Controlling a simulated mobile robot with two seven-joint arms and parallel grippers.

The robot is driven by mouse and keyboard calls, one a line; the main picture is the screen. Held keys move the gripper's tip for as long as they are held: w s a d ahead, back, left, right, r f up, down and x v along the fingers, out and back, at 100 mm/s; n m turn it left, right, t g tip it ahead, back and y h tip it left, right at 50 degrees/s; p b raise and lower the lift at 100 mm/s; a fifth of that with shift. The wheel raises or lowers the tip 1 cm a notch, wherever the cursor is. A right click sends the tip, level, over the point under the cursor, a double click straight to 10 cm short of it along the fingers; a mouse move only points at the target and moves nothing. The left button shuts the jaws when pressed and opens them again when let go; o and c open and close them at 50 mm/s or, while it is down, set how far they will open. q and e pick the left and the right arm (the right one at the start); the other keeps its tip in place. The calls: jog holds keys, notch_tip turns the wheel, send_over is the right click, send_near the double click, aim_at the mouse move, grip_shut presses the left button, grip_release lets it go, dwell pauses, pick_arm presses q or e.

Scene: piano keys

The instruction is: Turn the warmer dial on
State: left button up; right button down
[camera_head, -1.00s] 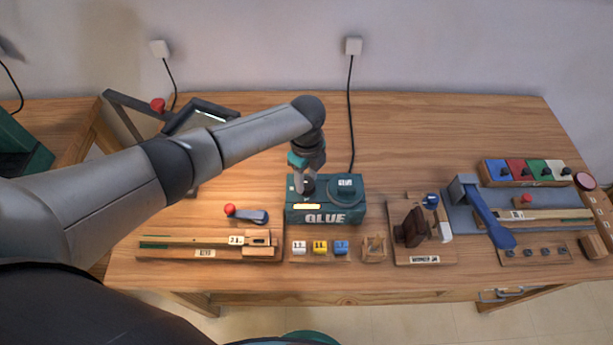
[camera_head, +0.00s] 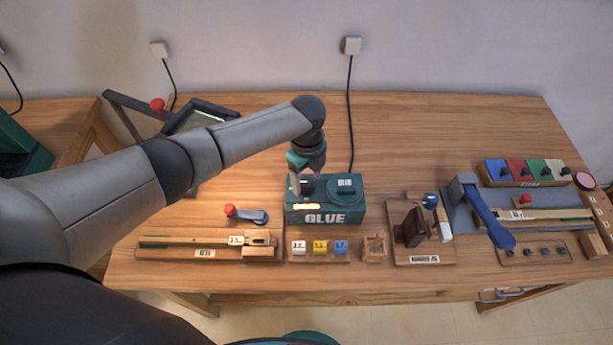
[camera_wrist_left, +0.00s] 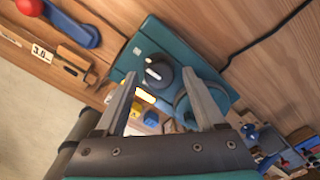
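The glue warmer (camera_head: 325,214) is a teal box marked GLUE in the middle of the bench. Its black dial (camera_wrist_left: 158,71) has a white pointer line and sits on the top face; in the head view the dial (camera_head: 308,187) is partly covered by my gripper. A small lit yellow strip (camera_head: 307,207) lies in front of the dial. My left gripper (camera_wrist_left: 160,74) is open and points down over the warmer, its fingers appearing on either side of the dial in the wrist view. I cannot tell if they touch it. My right gripper is not in view.
A round lid (camera_head: 345,187) sits on the warmer right of the dial, close to one finger. A red-knobbed lever (camera_head: 246,214), number blocks (camera_head: 320,247) and a wooden jig (camera_head: 424,235) stand nearby. A cord (camera_head: 350,120) runs behind the warmer.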

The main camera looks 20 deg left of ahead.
aim_at(307, 182)
pick_arm(q)
jog(key=shift+o, duration=0.2)
notch_tip(307, 182, up, 15)
jog(key=p, duration=0.1)
dwell(0.5)
dwell(0.4)
